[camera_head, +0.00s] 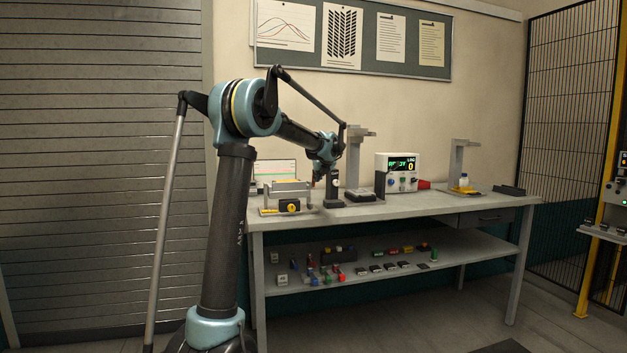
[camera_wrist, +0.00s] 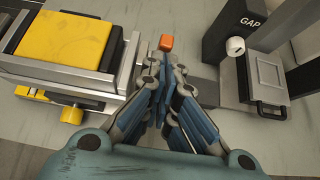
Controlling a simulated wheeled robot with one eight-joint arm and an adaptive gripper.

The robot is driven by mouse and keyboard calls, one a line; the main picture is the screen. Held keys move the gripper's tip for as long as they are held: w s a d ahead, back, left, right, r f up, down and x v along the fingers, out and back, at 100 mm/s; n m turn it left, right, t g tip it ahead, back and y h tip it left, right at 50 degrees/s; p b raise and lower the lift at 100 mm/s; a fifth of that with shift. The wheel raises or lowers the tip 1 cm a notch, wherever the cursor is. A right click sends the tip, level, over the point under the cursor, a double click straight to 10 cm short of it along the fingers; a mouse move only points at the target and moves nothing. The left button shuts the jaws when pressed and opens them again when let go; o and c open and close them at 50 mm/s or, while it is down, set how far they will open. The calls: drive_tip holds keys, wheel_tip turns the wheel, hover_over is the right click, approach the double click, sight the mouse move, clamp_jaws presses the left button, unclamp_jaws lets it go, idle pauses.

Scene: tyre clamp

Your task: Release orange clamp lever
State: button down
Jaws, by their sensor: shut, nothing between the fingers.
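The orange lever end (camera_wrist: 166,42) shows in the wrist view as a small orange block just beyond my fingertips, beside the grey clamp fixture (camera_wrist: 122,58). My gripper (camera_wrist: 166,88) is shut and empty, its tips pointing at the orange block with a small gap in the picture. Whether they touch cannot be told. The rest of the lever is hidden or too small to make out. A yellow block (camera_wrist: 65,45) sits in the fixture. In the head view my gripper (camera_head: 318,178) is above the bench, right of the fixture (camera_head: 287,190); the lever is not clear there.
A dark stand marked GAP (camera_wrist: 232,35) with a white knob stands right of my gripper. A yellow knob (camera_wrist: 72,114) sticks out of the fixture's front. In the head view a display box (camera_head: 398,172) and a grey stand (camera_head: 459,160) are farther right on the bench (camera_head: 440,208).

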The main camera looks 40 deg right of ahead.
drive_tip(key=shift+r, duration=0.6)
